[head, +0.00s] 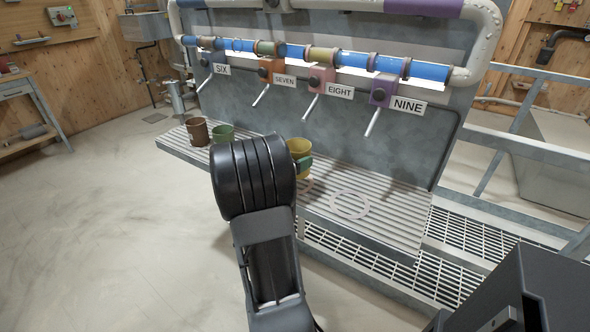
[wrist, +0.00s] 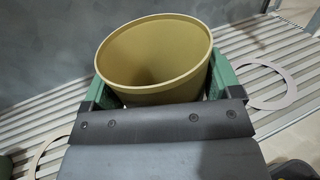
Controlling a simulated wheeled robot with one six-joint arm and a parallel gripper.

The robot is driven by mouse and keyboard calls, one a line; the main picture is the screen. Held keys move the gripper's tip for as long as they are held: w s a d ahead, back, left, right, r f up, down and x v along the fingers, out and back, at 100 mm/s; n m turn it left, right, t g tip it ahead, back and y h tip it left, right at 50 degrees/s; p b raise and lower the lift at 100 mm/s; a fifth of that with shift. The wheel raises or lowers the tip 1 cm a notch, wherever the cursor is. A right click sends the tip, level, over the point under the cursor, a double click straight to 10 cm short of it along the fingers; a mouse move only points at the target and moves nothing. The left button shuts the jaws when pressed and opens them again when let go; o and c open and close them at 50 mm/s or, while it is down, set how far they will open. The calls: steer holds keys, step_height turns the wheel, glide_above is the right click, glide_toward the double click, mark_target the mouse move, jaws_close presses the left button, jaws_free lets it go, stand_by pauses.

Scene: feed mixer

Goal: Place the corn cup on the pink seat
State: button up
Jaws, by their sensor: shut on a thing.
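The yellow corn cup (head: 299,146) is upright in my gripper (head: 304,163), over the ribbed shelf in front of the tap marked EIGHT. In the wrist view the cup (wrist: 155,60) looks empty, with green fingers of my gripper (wrist: 158,82) on both sides. Most of my gripper is hidden behind my dark arm in the head view. A pale pinkish ring seat (head: 306,187) lies below the cup, partly hidden. A paler ring seat (head: 349,204) lies to its right. I cannot tell whether the cup touches the shelf.
A brown cup (head: 197,131) and a green cup (head: 223,133) stand on the ribbed shelf (head: 400,226) to the left. Tap levers hang above the shelf, below the SEVEN, EIGHT (head: 340,91) and NINE labels. The shelf's right end is clear.

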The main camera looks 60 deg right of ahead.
steer(key=shift+w+d+f, duration=0.3)
steer(key=shift+f, duration=0.3)
steer(key=shift+w+d+f, duration=0.3)
steer(key=shift+f, duration=0.25)
steer(key=shift+f+b, duration=0.45)
steer(key=shift+f, duration=0.85)
